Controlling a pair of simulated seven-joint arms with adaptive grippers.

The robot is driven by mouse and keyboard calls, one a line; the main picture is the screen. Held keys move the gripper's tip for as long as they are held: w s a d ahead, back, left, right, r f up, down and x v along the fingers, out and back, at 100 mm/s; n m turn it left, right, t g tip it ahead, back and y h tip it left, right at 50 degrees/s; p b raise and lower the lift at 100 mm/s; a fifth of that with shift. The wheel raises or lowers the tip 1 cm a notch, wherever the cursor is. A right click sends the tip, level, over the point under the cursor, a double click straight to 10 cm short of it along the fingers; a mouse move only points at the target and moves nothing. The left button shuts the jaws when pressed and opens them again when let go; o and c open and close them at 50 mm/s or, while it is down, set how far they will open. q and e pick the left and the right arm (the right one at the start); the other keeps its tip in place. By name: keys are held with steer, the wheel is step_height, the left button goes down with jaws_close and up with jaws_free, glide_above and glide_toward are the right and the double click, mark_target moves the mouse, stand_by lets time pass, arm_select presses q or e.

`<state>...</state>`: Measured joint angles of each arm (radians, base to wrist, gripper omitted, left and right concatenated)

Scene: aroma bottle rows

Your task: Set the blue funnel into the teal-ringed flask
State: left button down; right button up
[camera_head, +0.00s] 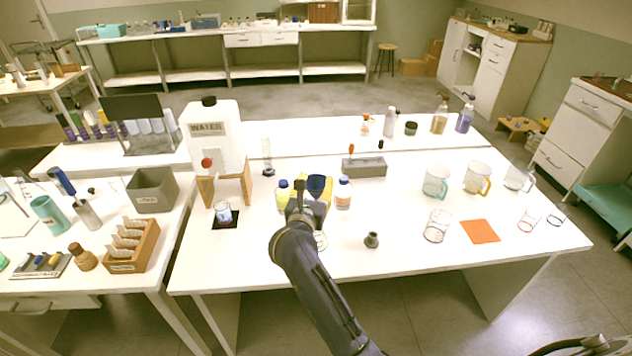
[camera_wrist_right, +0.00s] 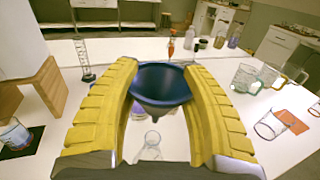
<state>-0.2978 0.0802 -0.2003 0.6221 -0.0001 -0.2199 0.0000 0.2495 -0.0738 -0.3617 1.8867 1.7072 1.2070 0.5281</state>
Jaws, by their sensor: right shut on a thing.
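The blue funnel (camera_head: 318,184) is between the yellow fingers of my right gripper (camera_head: 313,197), above the white table. In the right wrist view the funnel (camera_wrist_right: 162,84) is upright, its bowl pinched between the two fingers of the right gripper (camera_wrist_right: 163,88). A clear glass flask (camera_wrist_right: 151,141) stands below and nearer than the funnel in that view, apart from it. In the head view the flask (camera_head: 321,241) is mostly hidden behind my right arm. I cannot make out a teal ring on it. My left gripper is not in view.
Two bottles (camera_head: 343,193) (camera_head: 282,194) flank the gripper. The water tank (camera_head: 213,135) on its wooden stand (camera_head: 206,189) is to the left. A small grey piece (camera_head: 372,240) stands to the right, with glass mugs (camera_head: 436,182) and an orange mat (camera_head: 480,231) farther right.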

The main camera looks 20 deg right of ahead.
mark_target(316, 198)
steer(key=shift+f, duration=2.4)
steer(key=shift+f, duration=1.5)
steer(key=o, duration=1)
steer(key=v, duration=1.2)
